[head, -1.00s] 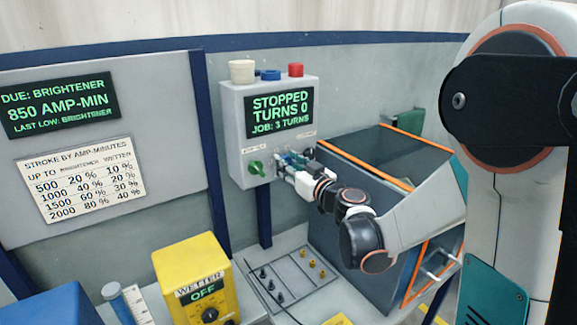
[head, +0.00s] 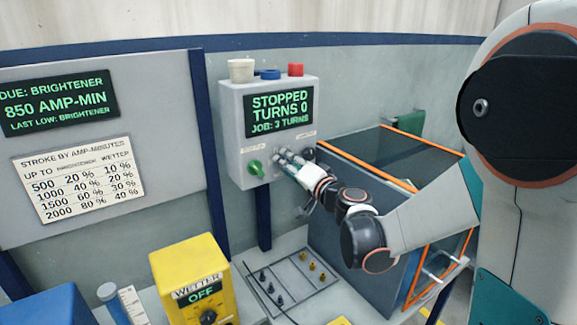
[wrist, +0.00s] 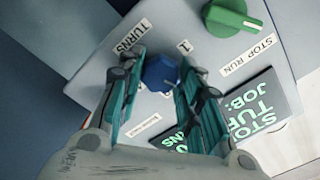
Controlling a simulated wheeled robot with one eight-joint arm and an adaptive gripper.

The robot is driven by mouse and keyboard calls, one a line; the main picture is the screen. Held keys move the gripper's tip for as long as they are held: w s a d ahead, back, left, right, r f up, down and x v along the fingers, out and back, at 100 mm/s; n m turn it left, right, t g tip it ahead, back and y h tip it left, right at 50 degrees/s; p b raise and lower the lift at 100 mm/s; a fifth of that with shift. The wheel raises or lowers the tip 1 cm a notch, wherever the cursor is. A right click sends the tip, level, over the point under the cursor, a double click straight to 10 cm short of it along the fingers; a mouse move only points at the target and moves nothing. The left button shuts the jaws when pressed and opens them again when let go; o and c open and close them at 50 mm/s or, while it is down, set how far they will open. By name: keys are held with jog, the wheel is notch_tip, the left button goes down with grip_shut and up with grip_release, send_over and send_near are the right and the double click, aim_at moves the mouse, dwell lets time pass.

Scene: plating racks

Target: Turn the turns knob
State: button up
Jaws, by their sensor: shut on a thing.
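The turns knob (wrist: 160,73) is a blue knob on the grey control box (head: 234,121). It shows between my fingertips in the wrist view, near the TURNS label (wrist: 130,35). My gripper (head: 285,156) reaches the box's front face, and its fingers (wrist: 162,65) are shut on the blue knob, one on each side. In the head view the gripper hides the knob. The box's display (head: 280,113) reads STOPPED, TURNS 0, JOB: 3 TURNS.
A green knob (head: 255,168) labelled STOP RUN sits left of my gripper. White, blue and red parts top the box. A dark tank with orange edges (head: 365,185) stands close on the right. A yellow WETTER box (head: 190,255) reads OFF below.

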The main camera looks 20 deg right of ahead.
jog(key=shift+f+m+b, duration=0.1)
jog(key=shift+m+b, duration=0.3)
jog(key=shift+m, duration=4.5)
jog(key=o, duration=1.1)
jog(key=shift+d, duration=0.1)
jog(key=v, duration=1.2)
